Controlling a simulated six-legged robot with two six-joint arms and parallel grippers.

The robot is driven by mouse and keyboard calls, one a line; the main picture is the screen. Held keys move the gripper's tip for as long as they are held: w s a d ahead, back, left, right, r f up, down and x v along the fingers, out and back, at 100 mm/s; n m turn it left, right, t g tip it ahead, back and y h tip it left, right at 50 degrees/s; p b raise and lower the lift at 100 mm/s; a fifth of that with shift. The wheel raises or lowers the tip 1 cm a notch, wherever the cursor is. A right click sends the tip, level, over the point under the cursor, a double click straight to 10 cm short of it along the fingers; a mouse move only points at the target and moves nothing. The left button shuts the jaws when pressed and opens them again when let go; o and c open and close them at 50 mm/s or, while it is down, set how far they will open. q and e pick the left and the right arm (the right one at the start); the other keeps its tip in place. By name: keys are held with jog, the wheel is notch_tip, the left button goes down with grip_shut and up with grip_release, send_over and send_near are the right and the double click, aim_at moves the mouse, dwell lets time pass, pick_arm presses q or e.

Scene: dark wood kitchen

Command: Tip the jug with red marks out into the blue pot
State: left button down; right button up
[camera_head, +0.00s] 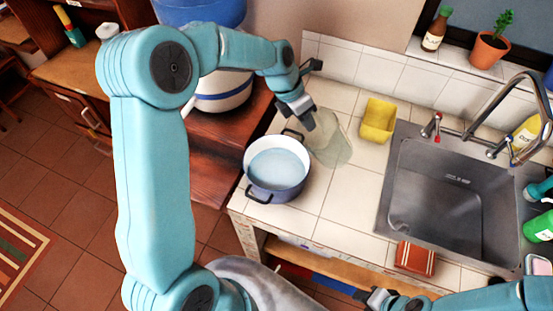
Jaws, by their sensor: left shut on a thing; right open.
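The blue pot (281,193) stands on the tiled counter left of the sink, with two dark handles and a pale blue inside. A see-through, greyish-green jug (333,147) is just right of the pot, close to its rim. I cannot make out red marks on it, nor whether it touches the counter. My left gripper (303,112) is shut on the jug at its upper left side, above the pot's far right edge. My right gripper (374,298) is open and empty, low in the picture, in front of the counter edge.
A yellow container (378,120) stands behind the jug, near the wall. The steel sink (440,195) with its tap (505,100) is to the right. A red-brown sponge-like block (415,259) lies at the front edge.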

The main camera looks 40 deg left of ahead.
aim_at(321, 126)
pick_arm(q)
jog(key=shift+w+d+g+y, duration=0.5)
jog(key=shift+w+d+g, duration=0.1)
jog(key=shift+w, duration=0.15)
jog(key=shift+w+d+f+g+y, duration=0.45)
jog(key=shift+f+g+y, duration=0.1)
jog(key=shift+g+y, duration=0.15)
jog(key=shift+w+d+f+g+y, duration=0.1)
jog(key=shift+w+f+g+y, duration=0.15)
jog(key=shift+f, duration=0.3)
jog(key=shift+w+d+f+g+y, duration=0.15)
jog(key=shift+f+g+y, duration=0.2)
jog(key=shift+f, duration=0.25)
jog(key=shift+w+d+f+g+y, duration=0.1)
jog(key=shift+w+f+g+y, duration=0.15)
jog(key=shift+f, duration=0.3)
